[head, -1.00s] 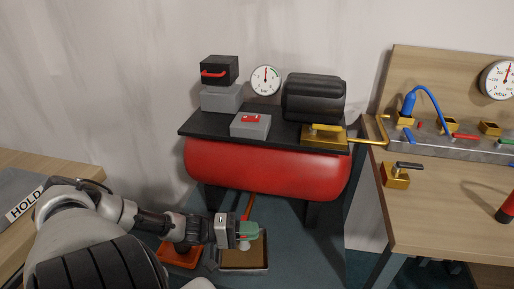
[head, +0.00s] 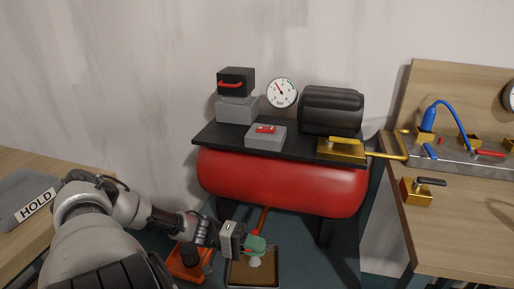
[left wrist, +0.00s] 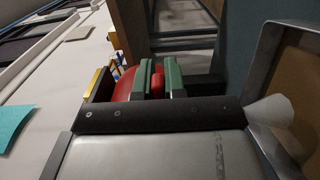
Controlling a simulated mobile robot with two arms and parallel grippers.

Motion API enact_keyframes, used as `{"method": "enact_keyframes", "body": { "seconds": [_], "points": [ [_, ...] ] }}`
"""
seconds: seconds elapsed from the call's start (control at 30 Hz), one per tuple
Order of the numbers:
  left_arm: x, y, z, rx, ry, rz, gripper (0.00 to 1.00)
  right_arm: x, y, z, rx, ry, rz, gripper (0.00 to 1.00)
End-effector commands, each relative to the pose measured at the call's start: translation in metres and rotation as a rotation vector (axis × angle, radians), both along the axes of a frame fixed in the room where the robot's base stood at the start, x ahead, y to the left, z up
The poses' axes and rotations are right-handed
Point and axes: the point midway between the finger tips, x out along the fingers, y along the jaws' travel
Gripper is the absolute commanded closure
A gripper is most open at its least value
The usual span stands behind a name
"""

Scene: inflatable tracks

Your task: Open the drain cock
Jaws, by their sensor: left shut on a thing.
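The red tank (head: 285,185) of the compressor stands against the wall. A thin orange-red pipe (head: 263,219) runs down from its underside towards my left gripper (head: 257,245). The gripper, with green fingertips, is low in front of the tank. In the left wrist view its fingers (left wrist: 157,82) are shut on a red piece (left wrist: 157,80), which looks like the drain cock's handle. The cock's body is mostly hidden by the gripper. A pale, blurred patch (left wrist: 270,110) lies beside the fingers; I cannot tell what it is. My right gripper is not in view.
A tray (head: 278,265) with a brown floor lies below the gripper, and an orange object (head: 188,262) stands left of it. The round gauge (head: 282,93) is above the tank. A wooden bench (head: 455,225) with brass valves is at right; a HOLD panel (head: 36,204) is at left.

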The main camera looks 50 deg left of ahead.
Motion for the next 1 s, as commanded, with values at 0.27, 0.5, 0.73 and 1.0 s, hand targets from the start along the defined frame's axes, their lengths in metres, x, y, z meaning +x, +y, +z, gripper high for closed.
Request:
{"method": "enact_keyframes", "body": {
  "seconds": [0.27,0.5,0.73,1.0],
  "points": [
    [0.000,0.000,0.000,0.001,0.001,-0.001,0.68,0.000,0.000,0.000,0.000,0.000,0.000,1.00],
    [0.000,0.000,0.000,0.000,0.000,0.000,0.64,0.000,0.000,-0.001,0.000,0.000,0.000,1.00],
    [-0.009,0.013,0.000,0.003,0.004,0.000,0.64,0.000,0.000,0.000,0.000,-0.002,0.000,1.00],
    [-0.039,0.058,0.000,0.004,0.004,0.002,0.64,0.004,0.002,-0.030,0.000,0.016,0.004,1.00]
  ]
}}
